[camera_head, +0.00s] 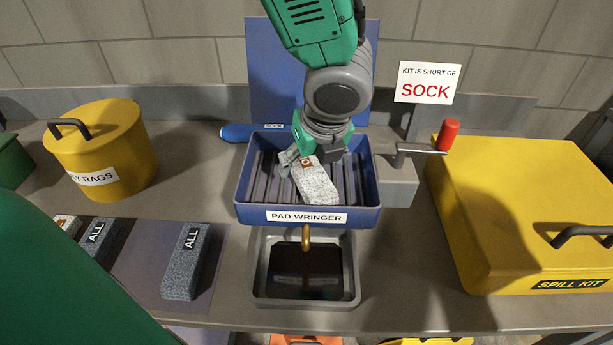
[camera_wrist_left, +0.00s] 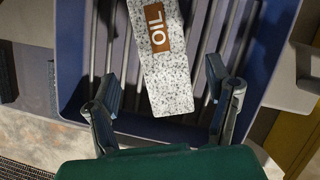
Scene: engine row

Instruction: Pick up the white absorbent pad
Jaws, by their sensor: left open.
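The white absorbent pad (camera_head: 316,184) is a speckled pale block with a brown label, lying at a slant in the blue pad wringer tray (camera_head: 254,212). In the left wrist view the pad (camera_wrist_left: 168,88) shows its label reading OIL. In the wrist view the left gripper's fingers (camera_wrist_left: 164,88) are apart, one on each side of the pad, with gaps between. I cannot tell their height above it. My right gripper is not in view.
A crank with a red handle (camera_head: 448,135) stands right of the wringer. A grey drip tray (camera_head: 262,298) with dark liquid is below. A yellow spill kit (camera_head: 520,200) is at right, a yellow rag bin (camera_head: 100,150) at left. Dark pads labelled ALL (camera_head: 182,268) lie front left.

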